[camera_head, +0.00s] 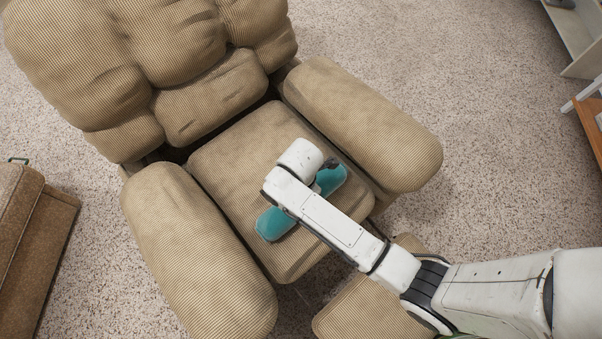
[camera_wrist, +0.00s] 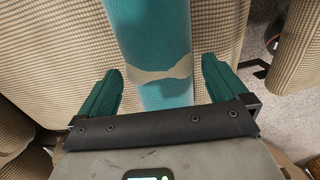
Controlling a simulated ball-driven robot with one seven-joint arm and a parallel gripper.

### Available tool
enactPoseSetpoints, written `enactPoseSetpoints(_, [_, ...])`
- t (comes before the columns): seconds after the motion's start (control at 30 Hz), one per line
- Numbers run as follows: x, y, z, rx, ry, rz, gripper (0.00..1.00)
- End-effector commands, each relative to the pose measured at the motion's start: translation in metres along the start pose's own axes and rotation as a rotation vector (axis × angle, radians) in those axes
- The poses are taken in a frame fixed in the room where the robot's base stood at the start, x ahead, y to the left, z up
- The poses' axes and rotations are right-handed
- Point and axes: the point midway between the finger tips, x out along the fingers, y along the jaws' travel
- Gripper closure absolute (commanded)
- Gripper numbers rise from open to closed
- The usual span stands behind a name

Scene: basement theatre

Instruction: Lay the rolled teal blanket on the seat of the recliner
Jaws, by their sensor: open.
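The rolled teal blanket (camera_head: 276,224) lies across the tan seat (camera_head: 235,155) of the recliner (camera_head: 207,300). My white arm hides its middle in the head view. In the wrist view the blanket (camera_wrist: 152,28) shows a pale band around it and runs between my gripper's fingers. My gripper (camera_wrist: 160,85) is open, with a dark green finger on either side of the blanket and a gap on each side. In the head view the fingers are hidden under my arm.
The recliner's thick armrests (camera_head: 365,125) stand on both sides of the seat, and its backrest (camera_head: 165,60) rises behind. A brown upholstered piece (camera_head: 35,235) is at the left edge. Speckled carpet (camera_head: 490,120) is clear at right. Shelving (camera_head: 578,38) stands at upper right.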

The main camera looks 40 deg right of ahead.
Motion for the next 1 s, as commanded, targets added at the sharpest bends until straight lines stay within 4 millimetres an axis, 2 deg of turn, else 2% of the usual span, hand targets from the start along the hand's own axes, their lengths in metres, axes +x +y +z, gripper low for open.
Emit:
enactPoseSetpoints(0.03, [-0.015,0.001,0.0,0.001,0.001,0.004,0.0])
enactPoseSetpoints(0.2, [-0.05,0.001,0.0,0.001,0.001,0.003,0.0])
enactPoseSetpoints(0.4, [-0.078,0.001,0.0,0.001,0.001,0.002,0.0])
enactPoseSetpoints(0.57, [-0.087,0.001,0.0,0.001,0.001,0.001,0.0])
enactPoseSetpoints(0.8, [-0.088,-0.002,0.003,0.026,-0.002,0.001,0.0])
enactPoseSetpoints(0.87, [-0.089,-0.007,0.009,0.077,-0.005,0.005,0.0])
enactPoseSetpoints(1.0, [-0.094,-0.03,0.032,0.333,-0.015,0.024,0.0])
